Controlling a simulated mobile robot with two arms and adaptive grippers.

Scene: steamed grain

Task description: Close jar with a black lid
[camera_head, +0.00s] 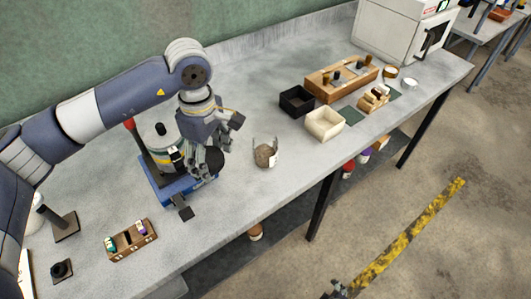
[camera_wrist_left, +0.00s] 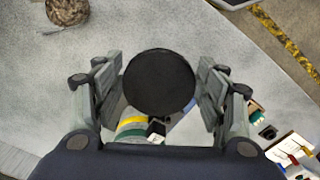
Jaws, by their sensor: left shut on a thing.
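A round black lid (camera_head: 208,160) is between the fingers of my left gripper (camera_head: 208,148), which is shut on it. It shows face-on as a black disc in the left wrist view (camera_wrist_left: 158,83), with one finger on each side. The lid is held above the blue-based device. The clear jar (camera_head: 265,155) with brown grainy contents stands upright and open on the table, right of the lid and apart from it. The jar also shows at the top left of the wrist view (camera_wrist_left: 67,10). A dark tip (camera_head: 338,290) at the bottom edge may be my right gripper; its fingers are unclear.
The blue-based device (camera_head: 172,192) stands under my left gripper. A small bottle rack (camera_head: 131,240) is at the front left. A black box (camera_head: 296,101), a cream box (camera_head: 325,123) and a wooden rack (camera_head: 341,80) are right of the jar. The table around the jar is clear.

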